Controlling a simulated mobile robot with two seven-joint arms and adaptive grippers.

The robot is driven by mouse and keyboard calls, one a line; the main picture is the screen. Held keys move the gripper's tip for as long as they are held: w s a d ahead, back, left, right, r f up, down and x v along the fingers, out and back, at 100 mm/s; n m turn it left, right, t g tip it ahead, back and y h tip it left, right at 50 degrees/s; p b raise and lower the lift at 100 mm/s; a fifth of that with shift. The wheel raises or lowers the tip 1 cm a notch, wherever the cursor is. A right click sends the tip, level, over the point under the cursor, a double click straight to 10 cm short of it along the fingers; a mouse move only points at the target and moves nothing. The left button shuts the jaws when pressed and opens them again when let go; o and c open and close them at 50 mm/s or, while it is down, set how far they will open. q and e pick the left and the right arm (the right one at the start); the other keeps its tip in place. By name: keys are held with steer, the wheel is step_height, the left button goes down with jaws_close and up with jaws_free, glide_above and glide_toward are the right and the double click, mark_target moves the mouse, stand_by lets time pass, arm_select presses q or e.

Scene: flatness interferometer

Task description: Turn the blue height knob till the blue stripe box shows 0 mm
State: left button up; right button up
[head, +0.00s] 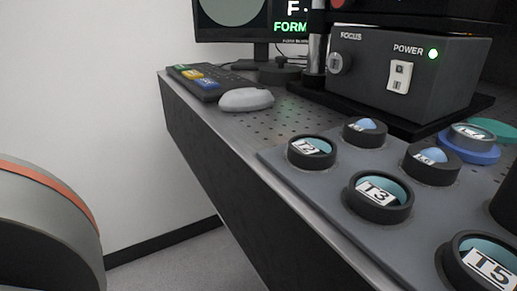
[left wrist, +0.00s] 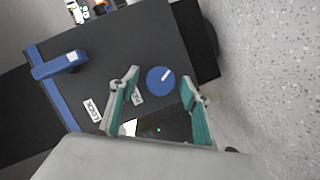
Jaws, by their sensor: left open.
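In the left wrist view, a round blue knob (left wrist: 154,83) with a white pointer mark sits on a dark box (left wrist: 115,45). A blue stripe (left wrist: 50,98) runs along one edge of this box. A blue lever (left wrist: 60,66) with a pale end stands near the stripe, and a white label reading LOCK lies beside it. My left gripper (left wrist: 160,79) is open, one fingertip on each side of the knob in the picture. I cannot tell whether the fingers touch it. No millimetre reading is legible. The head view shows neither the knob nor the grippers.
In the head view, a grey tray (head: 275,160) of round lens pieces lies on the perforated bench (head: 225,128). Behind are a FOCUS and POWER box (head: 385,70) with its green light lit, a mouse (head: 246,99), a keyboard (head: 212,82) and a monitor. Floor is clear beside the bench.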

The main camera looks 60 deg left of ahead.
arm_select(q)
steer(key=v, duration=1.2)
steer(key=shift+d, duration=0.1)
stand_by(1.6)
